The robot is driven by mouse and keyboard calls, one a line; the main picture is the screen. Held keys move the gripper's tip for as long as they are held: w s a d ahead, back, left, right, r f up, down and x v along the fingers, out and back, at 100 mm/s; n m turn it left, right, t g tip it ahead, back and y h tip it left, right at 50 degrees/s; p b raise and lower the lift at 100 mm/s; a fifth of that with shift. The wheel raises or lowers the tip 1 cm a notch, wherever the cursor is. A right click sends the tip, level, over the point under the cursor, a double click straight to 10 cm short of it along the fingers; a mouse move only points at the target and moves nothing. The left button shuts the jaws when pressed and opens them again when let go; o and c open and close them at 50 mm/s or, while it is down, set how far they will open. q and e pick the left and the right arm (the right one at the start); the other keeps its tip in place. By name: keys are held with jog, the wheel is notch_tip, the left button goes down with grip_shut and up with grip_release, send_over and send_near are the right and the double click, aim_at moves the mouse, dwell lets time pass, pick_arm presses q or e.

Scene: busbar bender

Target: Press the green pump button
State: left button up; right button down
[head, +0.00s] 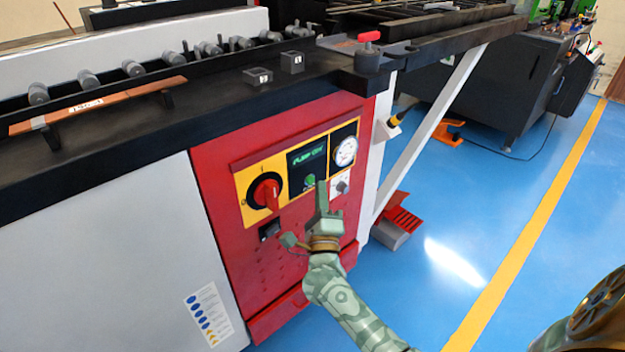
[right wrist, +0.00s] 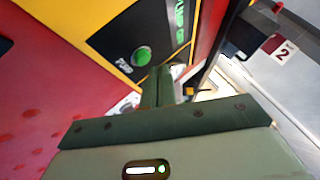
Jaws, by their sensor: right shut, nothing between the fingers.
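The green pump button (head: 310,181) is a small round knob on a black and yellow control panel, below a display with green lettering. In the right wrist view the button (right wrist: 141,56) shows whole, above the word "PUMP". My right gripper (head: 322,190) is shut and empty. Its fingertips point up at the panel, just right of the button in the head view. In the right wrist view the fingers (right wrist: 158,86) end a little below and right of the button. The button is not covered, and I see no clear contact. My left gripper is not in view.
A red rotary switch (head: 266,193) sits left of the button. A round gauge (head: 345,151) is at the upper right of the panel. The black machine bed (head: 130,125) overhangs above. Open blue floor (head: 470,200) lies to the right.

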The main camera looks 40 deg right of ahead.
pick_arm(q)
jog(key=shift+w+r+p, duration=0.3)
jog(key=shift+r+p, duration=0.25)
jog(key=shift+p, duration=0.05)
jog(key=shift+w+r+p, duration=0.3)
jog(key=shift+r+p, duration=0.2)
jog(key=shift+p, duration=0.1)
pick_arm(e)
jog(key=s, duration=0.5)
jog(key=shift+d, duration=0.2)
